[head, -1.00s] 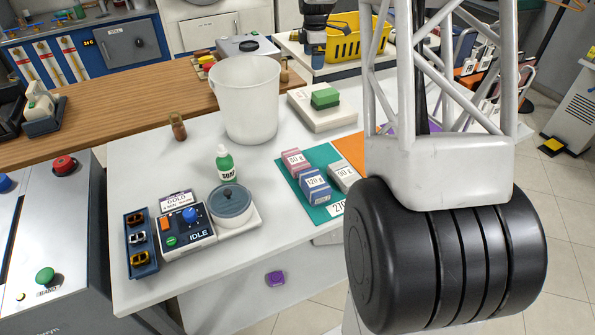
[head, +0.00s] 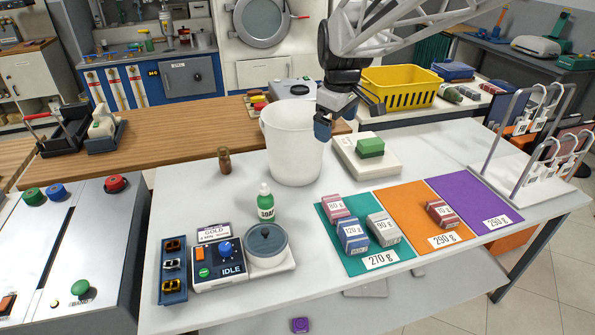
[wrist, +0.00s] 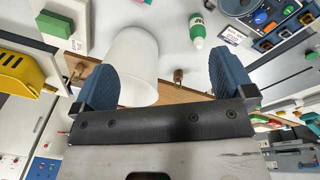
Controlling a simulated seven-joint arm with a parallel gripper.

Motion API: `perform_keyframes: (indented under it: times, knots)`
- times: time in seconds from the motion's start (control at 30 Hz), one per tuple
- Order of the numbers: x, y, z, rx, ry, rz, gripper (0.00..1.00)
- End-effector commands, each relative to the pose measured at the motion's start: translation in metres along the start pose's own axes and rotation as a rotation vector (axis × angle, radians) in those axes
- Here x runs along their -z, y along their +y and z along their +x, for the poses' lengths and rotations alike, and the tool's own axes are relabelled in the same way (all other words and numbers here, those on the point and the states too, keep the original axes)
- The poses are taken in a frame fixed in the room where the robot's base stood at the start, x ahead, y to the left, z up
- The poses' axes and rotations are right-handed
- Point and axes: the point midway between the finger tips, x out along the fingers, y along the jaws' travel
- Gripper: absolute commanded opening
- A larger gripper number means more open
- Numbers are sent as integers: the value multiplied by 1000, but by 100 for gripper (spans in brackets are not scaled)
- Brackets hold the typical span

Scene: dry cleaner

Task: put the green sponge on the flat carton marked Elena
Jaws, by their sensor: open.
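The green sponge (head: 370,147) lies on top of a flat white carton (head: 352,163) on the white table, right of the white bin. I cannot read a name on the carton. The sponge (wrist: 54,25) and the carton (wrist: 76,43) also show at the upper left of the wrist view. My gripper (head: 346,118) is open, with its blue fingers spread and nothing between them. It is above the table by the bin's right rim, up and left of the sponge and apart from it. In the wrist view my gripper (wrist: 160,82) has the bin behind its left finger.
The white bin (head: 292,150) stands close beside my gripper. A yellow basket (head: 400,92) is behind. Teal, orange (head: 400,215) and purple mats with small boxes lie in front. A soap bottle (head: 265,203), a brown jar (head: 224,162) and a scale with a pot stand left.

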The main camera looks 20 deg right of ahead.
Motion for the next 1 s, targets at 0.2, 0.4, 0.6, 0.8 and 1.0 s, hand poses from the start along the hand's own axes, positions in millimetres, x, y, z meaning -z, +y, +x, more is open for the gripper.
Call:
perform_keyframes:
  times: [0.2,0.4,0.6,0.8,1.0]
  knots:
    - [-35,-63,-9,-12,24,151,100]
    - [-69,-116,-10,-16,46,294,100]
    - [-106,-164,-4,-16,69,435,100]
    - [-138,-201,7,-12,88,553,100]
    - [-153,-218,14,-9,97,613,100]
